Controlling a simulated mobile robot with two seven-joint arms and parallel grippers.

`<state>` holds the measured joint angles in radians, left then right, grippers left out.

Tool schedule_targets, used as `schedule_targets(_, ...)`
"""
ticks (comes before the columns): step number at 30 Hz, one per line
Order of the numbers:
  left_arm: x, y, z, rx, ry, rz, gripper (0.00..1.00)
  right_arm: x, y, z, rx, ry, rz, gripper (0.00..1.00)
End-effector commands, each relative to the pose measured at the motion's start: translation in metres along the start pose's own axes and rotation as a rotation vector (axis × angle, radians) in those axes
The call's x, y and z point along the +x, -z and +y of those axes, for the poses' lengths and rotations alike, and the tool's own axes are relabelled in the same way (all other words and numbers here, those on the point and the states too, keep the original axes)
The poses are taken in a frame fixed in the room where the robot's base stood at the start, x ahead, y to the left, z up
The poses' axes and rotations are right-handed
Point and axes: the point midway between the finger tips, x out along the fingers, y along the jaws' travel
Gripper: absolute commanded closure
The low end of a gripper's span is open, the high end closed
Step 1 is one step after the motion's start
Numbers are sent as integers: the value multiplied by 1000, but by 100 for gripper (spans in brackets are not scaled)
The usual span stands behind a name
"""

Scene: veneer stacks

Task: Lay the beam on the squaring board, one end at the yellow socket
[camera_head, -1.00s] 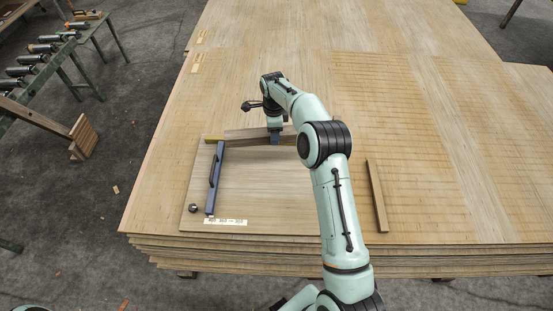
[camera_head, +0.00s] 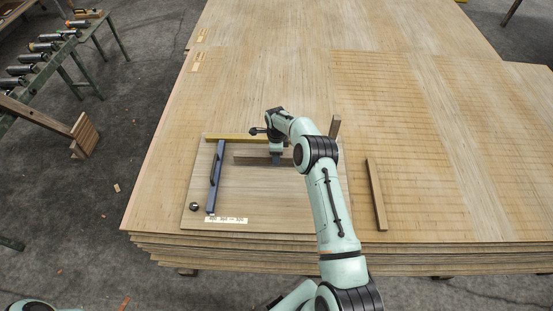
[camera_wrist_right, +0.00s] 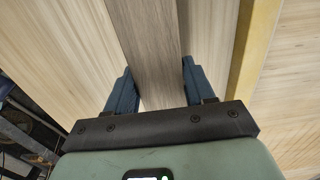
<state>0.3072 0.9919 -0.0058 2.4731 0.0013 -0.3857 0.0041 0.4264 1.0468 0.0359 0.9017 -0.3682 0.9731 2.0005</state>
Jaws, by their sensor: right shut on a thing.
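The grey-brown beam (camera_head: 246,160) lies crosswise over the back part of the squaring board (camera_head: 270,208), alongside a long yellow strip (camera_head: 232,139) at the board's back edge. Its left end is a little right of the blue bar (camera_head: 213,185) on the board's left side. My right gripper (camera_head: 276,160) is shut on the beam; the wrist view shows the beam (camera_wrist_right: 150,40) between both blue fingers (camera_wrist_right: 155,92) and the yellow strip (camera_wrist_right: 252,50) apart on the right. I cannot tell whether the beam touches the board. I cannot make out a separate yellow socket. My left gripper is not in view.
A loose wooden strip (camera_head: 376,195) lies right of the board. Another wooden piece (camera_head: 335,127) shows behind my right arm. A small dark round object (camera_head: 194,206) and a white label (camera_head: 226,220) are at the board's front left. The board's front middle is clear.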

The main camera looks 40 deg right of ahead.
Motion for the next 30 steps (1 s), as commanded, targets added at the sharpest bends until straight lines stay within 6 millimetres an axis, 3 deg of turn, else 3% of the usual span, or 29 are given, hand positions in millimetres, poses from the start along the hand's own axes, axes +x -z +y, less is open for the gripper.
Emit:
schedule_targets(7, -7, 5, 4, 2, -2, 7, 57, 34, 0, 0, 1, 0, -1, 90)
schedule_targets(20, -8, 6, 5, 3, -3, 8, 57, 41, 0, 0, 0, -1, 0, 90)
schedule_targets(21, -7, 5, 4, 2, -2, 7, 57, 41, 0, 1, 0, -2, 0, 34)
schedule_targets(22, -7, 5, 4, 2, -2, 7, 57, 41, 0, 1, 0, -2, 0, 24)
schedule_targets(30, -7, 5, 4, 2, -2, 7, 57, 41, 0, 1, 0, -2, 1, 21)
